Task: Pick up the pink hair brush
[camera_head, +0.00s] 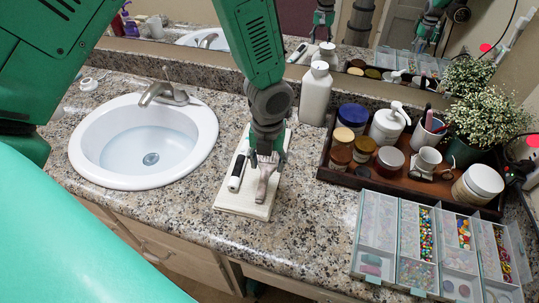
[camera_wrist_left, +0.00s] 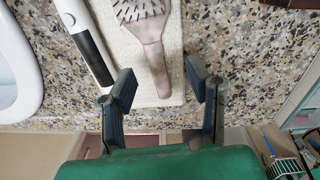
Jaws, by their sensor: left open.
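The pink hair brush (camera_head: 264,178) lies on a cream towel (camera_head: 229,199) on the granite counter, just right of the sink. In the left wrist view the brush (camera_wrist_left: 152,42) shows its bristled head at the top and its handle pointing down between my fingers. My left gripper (camera_head: 267,157) is above the brush, and the arm hides part of its head. In the left wrist view my left gripper (camera_wrist_left: 160,92) is open, with one finger on each side of the handle and gaps on both sides. My right gripper is not in view.
A black-and-white wand-like item (camera_head: 238,172) lies on the towel just left of the brush. A brown tray (camera_head: 330,172) of jars and a clear bead organizer (camera_head: 379,222) stand to the right. A white bottle (camera_head: 316,94) is behind. The sink (camera_head: 88,168) is left.

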